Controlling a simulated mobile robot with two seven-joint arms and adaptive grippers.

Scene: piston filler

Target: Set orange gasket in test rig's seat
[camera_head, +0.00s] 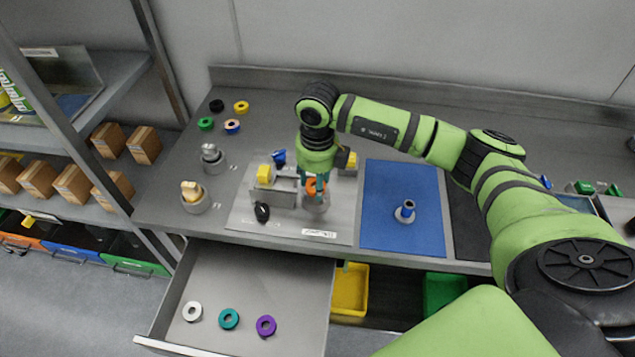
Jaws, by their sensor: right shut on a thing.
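The orange gasket (311,187) is held between the fingers of my right gripper (315,188), which points down over the test rig. The test rig (284,187) stands on a pale plate on the bench, with yellow parts at its sides. A round grey seat (316,204) is directly below the gasket. I cannot tell whether the gasket touches the seat, as the fingers hide part of both. My left gripper is not in view.
An open drawer (215,275) in front holds white, teal (229,319) and purple rings. Shelves with boxes stand at the left.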

